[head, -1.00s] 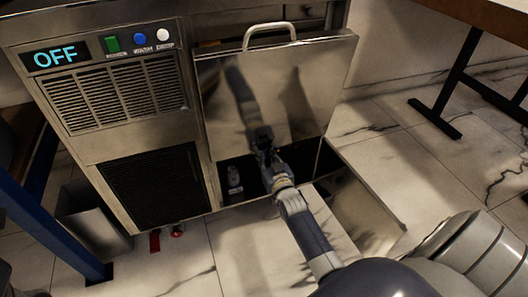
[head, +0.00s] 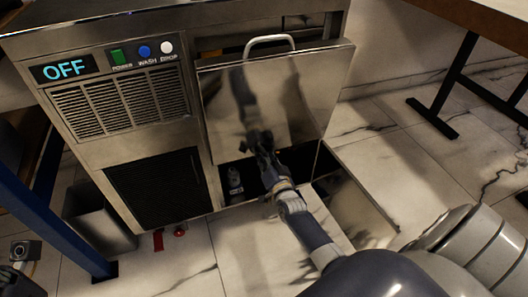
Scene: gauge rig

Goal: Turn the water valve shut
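A small red lever (head: 158,240), which looks like the valve handle, hangs under the front bottom edge of the steel machine (head: 95,150). A second small red part (head: 180,230) sits just right of it. My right gripper (head: 258,143) is at the tilted steel panel (head: 310,90), well above and right of the red parts. Its fingers are dark against their reflection, so opening and contact are unclear. A small dark and grey piece (head: 25,250) shows at the lower left edge; I cannot tell whether it belongs to my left gripper.
The machine's display (head: 64,69) reads OFF. The steel panel has a handle (head: 268,46), with a dark open compartment below. A grey bin (head: 98,220) and a blue post (head: 50,225) stand left of the red lever. The tiled floor (head: 185,268) before the lever is clear.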

